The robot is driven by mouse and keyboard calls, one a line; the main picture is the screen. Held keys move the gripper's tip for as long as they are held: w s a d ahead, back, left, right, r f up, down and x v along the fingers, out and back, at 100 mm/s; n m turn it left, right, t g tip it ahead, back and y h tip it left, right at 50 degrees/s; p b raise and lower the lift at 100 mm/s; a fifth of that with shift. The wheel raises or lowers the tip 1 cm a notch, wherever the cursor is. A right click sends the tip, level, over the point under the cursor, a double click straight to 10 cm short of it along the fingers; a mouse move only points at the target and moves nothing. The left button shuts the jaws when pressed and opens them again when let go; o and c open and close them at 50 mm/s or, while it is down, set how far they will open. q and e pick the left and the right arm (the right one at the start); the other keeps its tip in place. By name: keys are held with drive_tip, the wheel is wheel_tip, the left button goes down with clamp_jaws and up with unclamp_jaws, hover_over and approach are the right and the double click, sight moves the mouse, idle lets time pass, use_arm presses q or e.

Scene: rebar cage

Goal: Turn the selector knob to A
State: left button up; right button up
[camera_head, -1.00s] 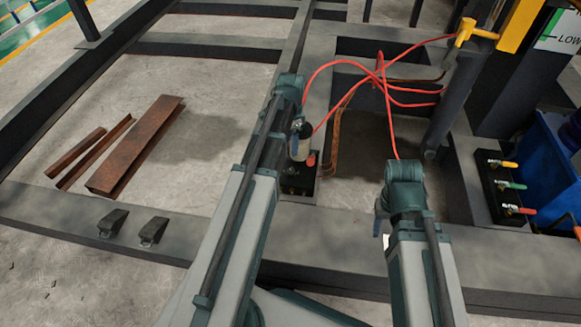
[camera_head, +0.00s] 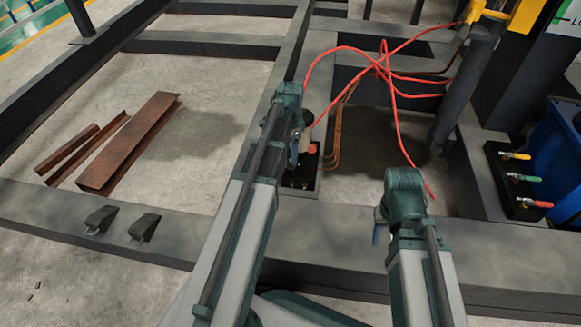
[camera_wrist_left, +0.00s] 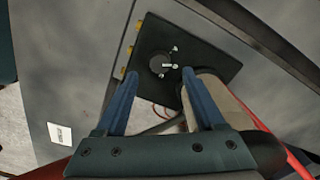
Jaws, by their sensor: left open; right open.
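In the left wrist view the selector knob (camera_wrist_left: 160,64) is a dark round knob on a black box (camera_wrist_left: 205,75). A light pointer on it points to the right of the picture. Small pale marks surround it, too small to read. My left gripper (camera_wrist_left: 147,74) is open, its blue fingers reaching toward the knob with nothing between them; contact cannot be told. In the head view the box (camera_head: 311,182) is partly hidden behind my left gripper (camera_head: 296,152). My right gripper (camera_head: 379,228) is off to the right, mostly hidden by its wrist, with no object seen in it.
A tan cylinder (camera_wrist_left: 224,101) lies close to my left gripper's right finger. Red hoses (camera_head: 390,95) cross the frame opening. A valve block (camera_head: 512,181) with coloured handles stands right. Rusty steel pieces (camera_head: 130,142) and two dark clamps (camera_head: 143,228) are left.

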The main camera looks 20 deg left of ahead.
sight(290, 162)
use_arm(q)
wheel_tip(290, 162, down, 5)
drive_tip(key=b, duration=0.3)
drive_tip(key=shift+r+b, duration=0.1)
drive_tip(key=shift+b, duration=0.25)
use_arm(e)
wheel_tip(290, 162, down, 5)
drive_tip(key=shift+r, duration=0.1)
use_arm(q)
drive_tip(key=shift+r, duration=0.1)
clamp_jaws()
